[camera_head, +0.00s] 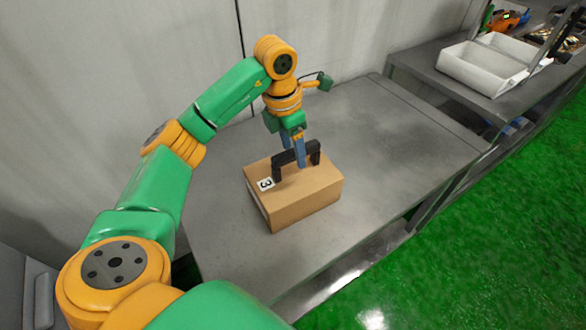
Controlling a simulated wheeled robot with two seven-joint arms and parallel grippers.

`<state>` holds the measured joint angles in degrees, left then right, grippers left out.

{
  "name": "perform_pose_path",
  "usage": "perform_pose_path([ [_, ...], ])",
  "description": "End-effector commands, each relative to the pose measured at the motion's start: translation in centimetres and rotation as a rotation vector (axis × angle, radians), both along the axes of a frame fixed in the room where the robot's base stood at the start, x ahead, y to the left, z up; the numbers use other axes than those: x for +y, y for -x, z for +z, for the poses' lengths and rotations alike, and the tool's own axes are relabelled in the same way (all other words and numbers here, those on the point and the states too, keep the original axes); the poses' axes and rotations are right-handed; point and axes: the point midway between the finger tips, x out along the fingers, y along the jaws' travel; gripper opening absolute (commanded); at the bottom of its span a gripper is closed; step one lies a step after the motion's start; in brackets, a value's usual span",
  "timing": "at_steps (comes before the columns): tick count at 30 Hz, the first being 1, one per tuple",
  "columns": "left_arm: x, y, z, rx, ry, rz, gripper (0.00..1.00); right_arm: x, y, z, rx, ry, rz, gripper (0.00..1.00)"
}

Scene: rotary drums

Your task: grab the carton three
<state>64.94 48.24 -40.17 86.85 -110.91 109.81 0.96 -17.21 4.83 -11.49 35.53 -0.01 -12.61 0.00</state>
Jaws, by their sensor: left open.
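The carton marked 3 (305,203) is a brown box on the grey table, with a white label on its top near the left edge. A black handle (279,162) stands up from its top. My left gripper (299,162) points down at the handle from above, with its blue fingers beside the handle's bar. It is open. I cannot tell whether the fingers touch the handle. My right gripper is not in view.
The grey table (390,150) is clear around the carton. A second bench to the right holds a white two-part tray (483,66) and several small items. A pale wall stands close behind the table. Green floor (480,240) lies at the right.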

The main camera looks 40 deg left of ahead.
Motion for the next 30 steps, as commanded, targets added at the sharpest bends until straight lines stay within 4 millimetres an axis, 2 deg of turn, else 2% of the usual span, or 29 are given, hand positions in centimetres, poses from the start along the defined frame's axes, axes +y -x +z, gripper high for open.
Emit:
perform_pose_path([
  [3, -0.3, -0.4, -1.9, 0.007, 0.002, -0.001, 0.68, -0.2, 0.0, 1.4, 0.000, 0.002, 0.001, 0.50],
  [6, -0.5, -0.8, -3.9, 0.004, 0.004, -0.001, 0.68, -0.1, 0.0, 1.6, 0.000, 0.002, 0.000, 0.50],
  [9, -0.5, -0.9, -4.7, 0.000, 0.003, -0.001, 0.68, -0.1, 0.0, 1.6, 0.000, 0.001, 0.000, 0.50],
  [14, -0.5, -0.9, -4.8, -0.002, 0.004, -0.001, 0.68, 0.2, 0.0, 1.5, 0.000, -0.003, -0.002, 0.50],
  [17, -0.5, -0.9, -4.8, -0.002, 0.004, -0.001, 0.46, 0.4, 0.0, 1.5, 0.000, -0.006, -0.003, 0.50],
  [22, -0.5, -0.9, -4.8, -0.002, 0.004, -0.001, 0.00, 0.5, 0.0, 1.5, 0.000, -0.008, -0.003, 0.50],
  [30, -0.5, -0.9, -4.8, -0.001, 0.004, 0.000, 0.00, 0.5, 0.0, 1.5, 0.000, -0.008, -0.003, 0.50],
])
